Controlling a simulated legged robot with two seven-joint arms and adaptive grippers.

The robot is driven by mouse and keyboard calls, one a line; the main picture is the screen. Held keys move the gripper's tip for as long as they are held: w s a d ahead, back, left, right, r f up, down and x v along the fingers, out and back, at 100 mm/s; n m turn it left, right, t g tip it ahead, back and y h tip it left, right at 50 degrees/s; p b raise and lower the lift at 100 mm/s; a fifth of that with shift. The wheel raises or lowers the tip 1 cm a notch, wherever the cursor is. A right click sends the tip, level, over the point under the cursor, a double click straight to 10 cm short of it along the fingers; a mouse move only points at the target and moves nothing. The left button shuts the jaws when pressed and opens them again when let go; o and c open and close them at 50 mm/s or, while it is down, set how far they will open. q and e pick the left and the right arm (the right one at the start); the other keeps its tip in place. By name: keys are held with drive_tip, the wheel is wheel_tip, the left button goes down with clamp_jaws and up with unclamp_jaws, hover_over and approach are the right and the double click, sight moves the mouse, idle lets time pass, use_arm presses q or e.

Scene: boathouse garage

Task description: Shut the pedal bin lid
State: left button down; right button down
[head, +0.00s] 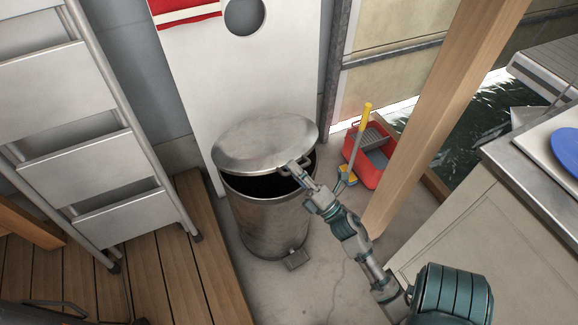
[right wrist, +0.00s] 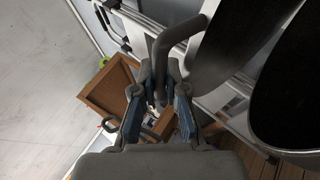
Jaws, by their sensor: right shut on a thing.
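The pedal bin (head: 265,220) is a brushed-metal cylinder standing on the concrete floor, with a small pedal (head: 296,259) at its front base. Its round metal lid (head: 262,143) is partly open, and the dark inside shows below the lid's near edge. My right gripper (head: 295,167) is at the lid's near right edge, shut on the lid handle. In the right wrist view the grey curved handle (right wrist: 168,52) runs down between my right gripper's fingers (right wrist: 160,98). My left gripper is in neither view.
A red mop bucket (head: 371,160) with a yellow-handled mop stands right of the bin. A wooden post (head: 440,110) and a cabinet (head: 490,215) are farther right. A metal ladder (head: 75,115) and wooden decking (head: 190,270) are on the left. A white panel (head: 240,75) is behind the bin.

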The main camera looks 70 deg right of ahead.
drive_tip(key=shift+r, duration=0.1)
drive_tip(key=c, duration=1.5)
unclamp_jaws()
drive_tip(key=shift+s+h, duration=0.15)
drive_tip(key=shift+h, duration=0.15)
drive_tip(key=v, duration=1.2)
